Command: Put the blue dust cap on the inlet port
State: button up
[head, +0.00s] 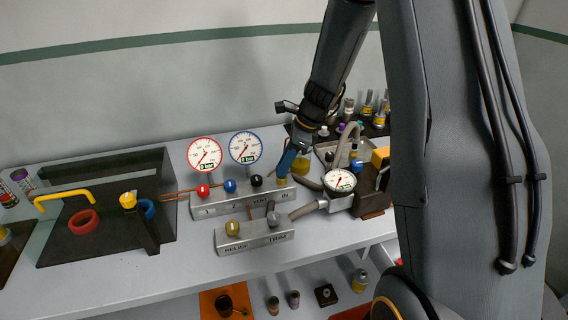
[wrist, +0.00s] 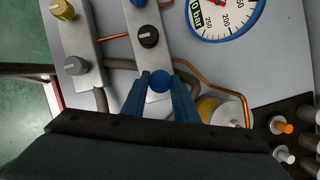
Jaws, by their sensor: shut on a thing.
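My gripper (wrist: 160,86) is shut on the blue dust cap (wrist: 160,81), whose round top shows between the blue fingertips in the wrist view. In the head view my gripper (head: 285,168) points down at the right end of the rear manifold block (head: 215,208), near its "IN" marking. The inlet port itself is not clearly visible; cap and fingers cover that end of the block in the wrist view. I cannot tell whether the cap touches the port.
The rear block carries red, blue (head: 229,185) and black (head: 256,181) knobs, with red-rimmed (head: 204,154) and blue-rimmed (head: 244,148) gauges behind. The front block (head: 255,239) is marked "RELIEF" and "TRIM". A small white gauge (head: 340,181) and hoses stand close on the right.

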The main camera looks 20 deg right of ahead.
jog(key=shift+f+b, duration=0.35)
jog(key=shift+f, duration=0.35)
jog(key=o, duration=1.1)
jog(key=shift+r, duration=0.1)
jog(key=b+v, duration=0.2)
jog(key=v, duration=0.5)
jog(key=shift+r, duration=0.25)
jog(key=shift+d, duration=0.15)
jog(key=s+a+f+n+h+b, duration=0.1)
jog(key=s+f+n+h, duration=0.1)
jog(key=s+n, duration=0.8)
jog(key=s+a+f+n+h+b, duration=0.1)
jog(key=s+a+f+n+h, duration=0.1)
jog(key=s+n, duration=0.8)
jog(key=shift+a+f+n+b, duration=0.2)
jog(key=shift+a+n+b, duration=0.1)
jog(key=shift+n, duration=0.8)
